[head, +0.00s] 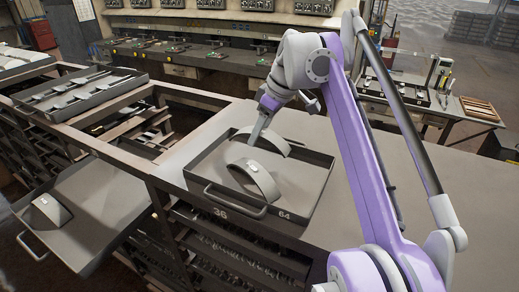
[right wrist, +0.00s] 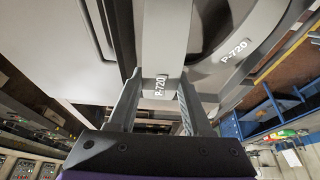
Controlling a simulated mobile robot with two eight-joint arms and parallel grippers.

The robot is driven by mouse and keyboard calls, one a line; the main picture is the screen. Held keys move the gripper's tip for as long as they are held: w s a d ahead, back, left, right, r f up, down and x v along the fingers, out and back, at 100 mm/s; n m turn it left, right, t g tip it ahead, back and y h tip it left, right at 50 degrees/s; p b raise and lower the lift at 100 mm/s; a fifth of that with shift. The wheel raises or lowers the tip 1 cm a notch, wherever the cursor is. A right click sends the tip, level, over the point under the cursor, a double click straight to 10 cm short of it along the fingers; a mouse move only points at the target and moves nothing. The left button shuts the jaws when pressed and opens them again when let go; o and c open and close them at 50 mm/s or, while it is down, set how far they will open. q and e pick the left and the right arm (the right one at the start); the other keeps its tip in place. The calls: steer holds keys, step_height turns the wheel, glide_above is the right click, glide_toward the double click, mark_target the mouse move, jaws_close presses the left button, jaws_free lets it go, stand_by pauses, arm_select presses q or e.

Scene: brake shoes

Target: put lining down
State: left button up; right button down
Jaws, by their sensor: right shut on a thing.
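A grey curved lining (head: 275,146) is at the back of the grey tray (head: 318,185) on the bench. My right gripper (head: 257,136) reaches down to it from above and is shut on it. In the right wrist view the held lining (right wrist: 162,50), marked P-720, passes between my right fingers (right wrist: 160,108). A second curved lining (head: 253,178) sits in the front of the same tray, close to the held one. It also shows in the right wrist view (right wrist: 222,68), marked P-720. Whether the held lining touches the tray floor I cannot tell. My left gripper is not in view.
Another tray (head: 100,228) at lower left holds a curved part (head: 50,210). A tray with several tools (head: 80,95) stands on the rack at upper left. The grey bench top (head: 400,220) right of the lining tray is clear.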

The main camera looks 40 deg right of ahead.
steer(key=f, duration=0.3)
steer(key=shift+w+f+b, duration=0.3)
steer(key=shift+b, duration=0.05)
steer(key=shift+s+f, duration=0.1)
steer(key=shift+s, duration=0.05)
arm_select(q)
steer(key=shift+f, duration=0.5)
arm_select(e)
steer(key=shift+f, duration=0.15)
steer(key=shift+c, duration=1.6)
jaws_free()
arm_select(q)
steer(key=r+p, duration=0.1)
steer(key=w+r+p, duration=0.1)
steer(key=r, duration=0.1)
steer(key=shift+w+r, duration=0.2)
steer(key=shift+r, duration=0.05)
arm_select(e)
steer(key=v, duration=1.2)
steer(key=shift+d, duration=0.15)
